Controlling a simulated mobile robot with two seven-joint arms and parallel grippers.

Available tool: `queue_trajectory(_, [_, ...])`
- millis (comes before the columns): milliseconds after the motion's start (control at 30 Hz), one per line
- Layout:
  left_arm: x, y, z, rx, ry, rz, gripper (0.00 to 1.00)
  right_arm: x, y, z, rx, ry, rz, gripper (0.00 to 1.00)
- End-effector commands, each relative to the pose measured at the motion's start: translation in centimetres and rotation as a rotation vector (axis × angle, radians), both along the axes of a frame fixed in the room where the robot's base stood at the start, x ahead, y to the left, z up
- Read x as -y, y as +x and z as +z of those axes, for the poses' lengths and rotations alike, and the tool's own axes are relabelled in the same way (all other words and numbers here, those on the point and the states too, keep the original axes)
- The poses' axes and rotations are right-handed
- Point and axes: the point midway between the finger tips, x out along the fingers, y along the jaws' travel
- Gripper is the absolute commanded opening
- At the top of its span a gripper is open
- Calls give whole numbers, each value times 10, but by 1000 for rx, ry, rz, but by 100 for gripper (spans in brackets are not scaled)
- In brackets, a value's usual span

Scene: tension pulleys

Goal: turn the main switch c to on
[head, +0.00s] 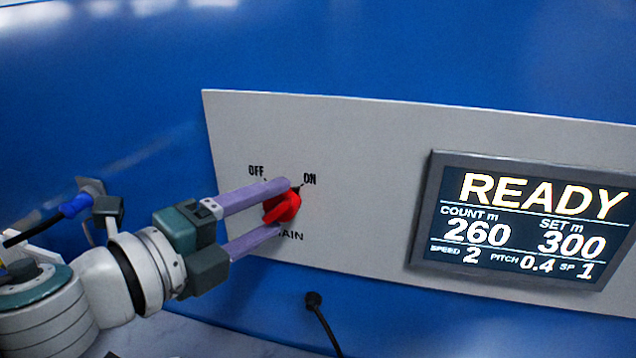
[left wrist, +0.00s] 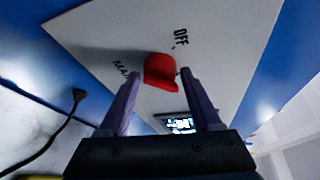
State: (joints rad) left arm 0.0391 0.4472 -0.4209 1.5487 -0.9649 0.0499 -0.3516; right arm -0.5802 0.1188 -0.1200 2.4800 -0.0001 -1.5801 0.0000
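The main switch is a red knob (head: 285,208) on a light grey panel, between the printed words OFF and ON and above the partly hidden word MAIN. A dark mark at its upper right side lies towards ON. My left gripper (head: 281,206) is at the knob, one purple finger above it and one below. In the left wrist view, the knob (left wrist: 160,72) sits between and just beyond the tips of my left gripper (left wrist: 160,75), with a small gap on each side. The fingers are apart and hold nothing. My right gripper is not in view.
A screen (head: 530,222) right of the switch reads READY, count 260, set 300. The grey panel (head: 370,140) is mounted on a blue housing (head: 400,50). A black plug with a cable (head: 314,302) is below the panel. The panel between knob and screen is clear.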

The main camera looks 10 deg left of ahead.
Motion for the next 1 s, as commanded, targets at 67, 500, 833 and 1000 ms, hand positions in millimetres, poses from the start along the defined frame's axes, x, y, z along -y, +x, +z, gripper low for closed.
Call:
queue_trajectory(67, [0,0,0,0,-1,0,75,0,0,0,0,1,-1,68])
queue_trajectory(500, [-4,-8,0,-2,-1,2,82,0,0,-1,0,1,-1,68])
queue_trajectory(833, [-27,-62,6,-4,-1,0,82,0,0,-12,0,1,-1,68])
queue_trajectory(1000, [-36,-81,11,-3,-2,0,82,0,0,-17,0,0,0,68])
